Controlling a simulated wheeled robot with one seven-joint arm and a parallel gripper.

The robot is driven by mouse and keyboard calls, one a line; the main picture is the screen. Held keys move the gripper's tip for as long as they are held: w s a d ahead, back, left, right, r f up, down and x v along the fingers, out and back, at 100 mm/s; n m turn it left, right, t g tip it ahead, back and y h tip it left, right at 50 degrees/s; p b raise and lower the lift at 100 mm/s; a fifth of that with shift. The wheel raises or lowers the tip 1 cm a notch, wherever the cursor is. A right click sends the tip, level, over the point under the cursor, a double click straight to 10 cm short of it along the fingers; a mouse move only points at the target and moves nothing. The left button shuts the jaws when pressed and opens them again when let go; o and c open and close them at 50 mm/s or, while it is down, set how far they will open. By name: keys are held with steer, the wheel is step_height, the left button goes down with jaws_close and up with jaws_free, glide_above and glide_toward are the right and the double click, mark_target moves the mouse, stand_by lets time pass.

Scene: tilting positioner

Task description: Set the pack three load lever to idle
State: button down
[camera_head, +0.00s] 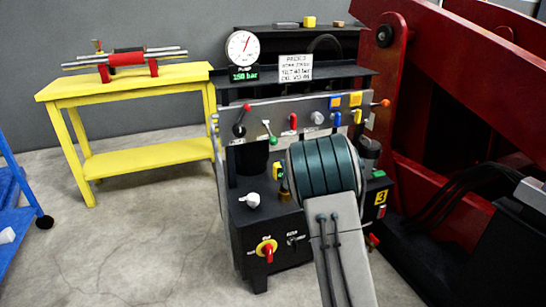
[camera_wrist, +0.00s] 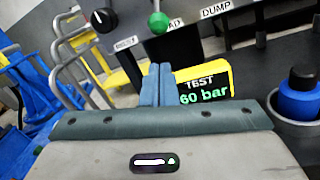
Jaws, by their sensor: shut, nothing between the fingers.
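A lever with a green knob (camera_head: 272,140) stands on the sloping front panel of the console (camera_head: 262,225), which bears a yellow "3" plate (camera_head: 380,197). In the wrist view the green knob (camera_wrist: 159,22) is at the top, beside a partly hidden label ending in "AD". Which lever is the load lever I cannot tell for sure. My gripper (camera_wrist: 155,75) is shut and empty, its two blue-grey fingers together below the green knob, apart from it in the picture. In the head view my arm hides the fingers.
A yellow display (camera_wrist: 204,84) reads "TEST 60 bar" just right of the fingers. A black knob (camera_wrist: 103,20) and a blue black-capped part (camera_wrist: 299,95) flank them. Other levers include a red one (camera_head: 293,121).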

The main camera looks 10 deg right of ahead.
steer(key=b, duration=0.2)
glide_toward(270, 134)
steer(key=w+a+f, duration=0.3)
steer(key=w+f, duration=0.1)
steer(key=w, duration=0.1)
steer(key=shift+w+f, duration=0.15)
steer(key=shift+a, duration=0.1)
stand_by(0.4)
